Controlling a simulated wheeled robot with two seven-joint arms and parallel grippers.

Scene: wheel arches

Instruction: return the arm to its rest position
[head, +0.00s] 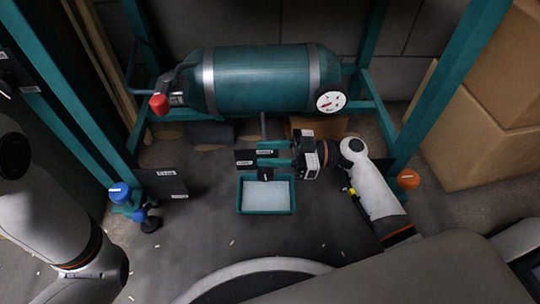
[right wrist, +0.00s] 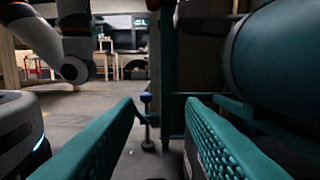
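My right arm (head: 372,188) reaches in from the lower right in the head view, its elbow bent. My right gripper (head: 259,154) points left, in front of the teal tank (head: 262,78) and over the back of a small teal tray (head: 265,212). In the right wrist view its two ribbed teal fingers (right wrist: 160,112) stand apart with nothing between them. My left arm (head: 45,205) is at the left edge of the head view. Its gripper is not visible there. Part of an arm (right wrist: 75,40) shows at the upper left of the right wrist view.
The tank has a red knob (head: 159,104) and a round gauge (head: 330,101), inside a teal frame (head: 455,75). A blue-capped fitting (head: 120,192) is on the left post, an orange cap (head: 408,179) on the right. Cardboard boxes (head: 480,130) stand right. Floor left of the tray is mostly clear.

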